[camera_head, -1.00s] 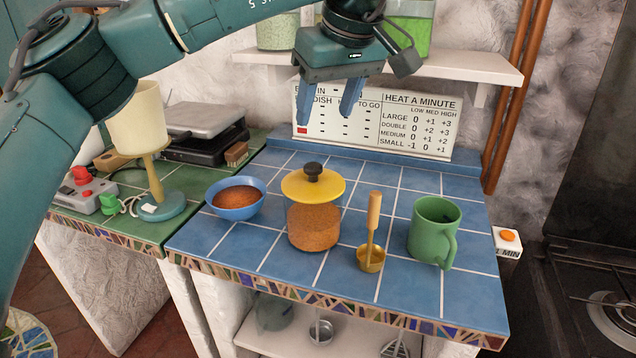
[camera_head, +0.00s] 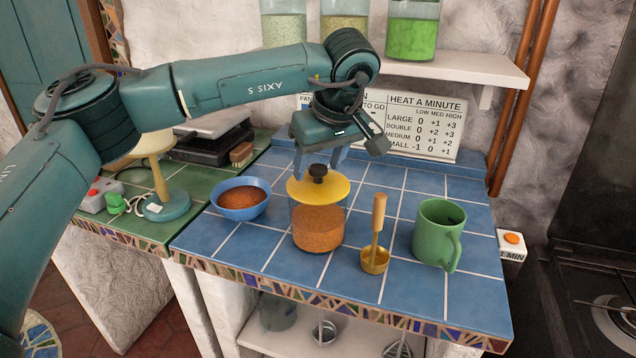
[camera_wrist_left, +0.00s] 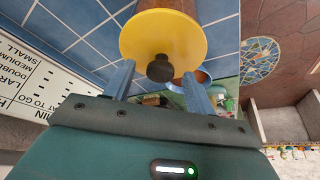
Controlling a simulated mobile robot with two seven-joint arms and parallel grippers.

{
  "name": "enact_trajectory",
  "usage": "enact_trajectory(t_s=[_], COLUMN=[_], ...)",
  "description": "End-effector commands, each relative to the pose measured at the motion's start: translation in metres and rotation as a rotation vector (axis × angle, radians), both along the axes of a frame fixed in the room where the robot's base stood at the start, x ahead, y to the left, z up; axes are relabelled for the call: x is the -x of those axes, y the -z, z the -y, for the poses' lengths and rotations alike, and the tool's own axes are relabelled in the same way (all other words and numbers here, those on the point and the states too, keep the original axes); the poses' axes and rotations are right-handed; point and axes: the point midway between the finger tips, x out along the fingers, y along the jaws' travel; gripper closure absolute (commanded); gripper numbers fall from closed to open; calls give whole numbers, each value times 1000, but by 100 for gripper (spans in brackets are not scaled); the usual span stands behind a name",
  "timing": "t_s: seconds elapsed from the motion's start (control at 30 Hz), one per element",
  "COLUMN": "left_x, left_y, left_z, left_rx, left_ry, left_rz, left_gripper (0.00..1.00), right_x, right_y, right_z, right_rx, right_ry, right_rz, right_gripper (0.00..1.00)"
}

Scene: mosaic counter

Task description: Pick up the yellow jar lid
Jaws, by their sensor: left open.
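The yellow jar lid (camera_head: 330,190) is a flat disc with a black knob (camera_head: 318,172) on top. It sits on a glass jar (camera_head: 318,230) filled with orange-brown grains on the blue tiled counter. In the left wrist view the yellow lid (camera_wrist_left: 163,32) lies beyond the two blue fingers, and the knob (camera_wrist_left: 160,68) shows between the open fingertips (camera_wrist_left: 158,72). I cannot tell whether they touch. My right gripper is not in view.
A blue bowl (camera_head: 241,205) of brown powder stands left of the jar. A brass scoop (camera_head: 375,258) with an upright wooden handle and a green mug (camera_head: 437,240) stand to the right. A white shelf (camera_head: 460,70) with jars is above, behind my arm.

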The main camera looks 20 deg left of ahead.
Motion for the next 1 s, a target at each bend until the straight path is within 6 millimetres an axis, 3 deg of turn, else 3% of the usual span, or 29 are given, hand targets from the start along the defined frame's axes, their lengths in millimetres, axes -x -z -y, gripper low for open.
enact_trajectory(t_s=[0.13,0.8,1.0], left_x=[0,0,0], left_y=[0,-1,-1], left_z=[0,0,0], left_rx=[1,0,1], left_ry=[0,0,0], left_rz=[1,0,1], left_gripper=[46,100,100], right_x=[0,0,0], right_y=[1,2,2], right_z=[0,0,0], right_rx=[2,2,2], right_ry=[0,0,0], right_rz=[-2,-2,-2], right_gripper=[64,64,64])
